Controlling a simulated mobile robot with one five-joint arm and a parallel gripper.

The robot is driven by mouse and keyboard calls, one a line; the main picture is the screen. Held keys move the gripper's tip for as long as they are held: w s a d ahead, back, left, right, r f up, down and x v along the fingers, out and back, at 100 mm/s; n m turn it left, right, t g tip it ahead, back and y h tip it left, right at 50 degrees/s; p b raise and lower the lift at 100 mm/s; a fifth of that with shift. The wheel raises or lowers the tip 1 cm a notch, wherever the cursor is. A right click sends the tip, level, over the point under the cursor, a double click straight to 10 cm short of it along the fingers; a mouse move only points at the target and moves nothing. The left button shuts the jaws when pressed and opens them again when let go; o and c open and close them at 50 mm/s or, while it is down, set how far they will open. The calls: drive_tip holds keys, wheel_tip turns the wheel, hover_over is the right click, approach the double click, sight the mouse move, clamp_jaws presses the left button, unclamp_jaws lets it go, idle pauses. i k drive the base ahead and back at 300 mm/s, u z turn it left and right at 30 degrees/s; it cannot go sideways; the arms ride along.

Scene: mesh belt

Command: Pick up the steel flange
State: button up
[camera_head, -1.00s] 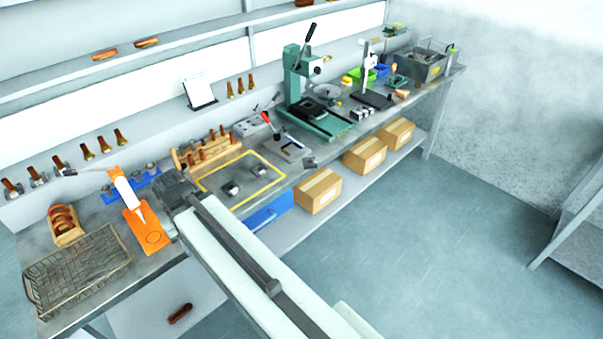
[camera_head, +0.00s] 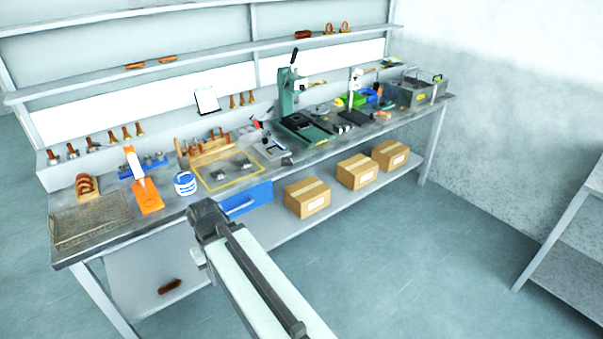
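Two small dark grey metal parts lie inside the yellow outline on the bench: a left part (camera_head: 219,175) and a right part (camera_head: 245,164). Either could be the steel flange, but they are too small to tell. My gripper (camera_head: 204,212) is at the end of my arm, in front of the bench's front edge in the picture and below the yellow-outlined area (camera_head: 205,184). It is apart from both metal parts. Its fingers are dark and seen from behind, so their opening is hidden. I see nothing held in it.
A blue-and-white tub (camera_head: 185,184), an orange board (camera_head: 147,198) and a wire mesh tray (camera_head: 91,222) stand on the left of the bench. A wooden rack (camera_head: 207,152) is behind the outline. A green press (camera_head: 291,100) stands farther right.

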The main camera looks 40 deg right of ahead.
sight(285, 161)
drive_tip(key=z, duration=0.35)
drive_tip(key=i, duration=1.8)
drive_tip(key=u, duration=0.75)
drive_tip(key=k, duration=0.8)
drive_tip(key=u, duration=0.15)
drive_tip(key=i, duration=0.75)
drive_tip(key=z, duration=0.05)
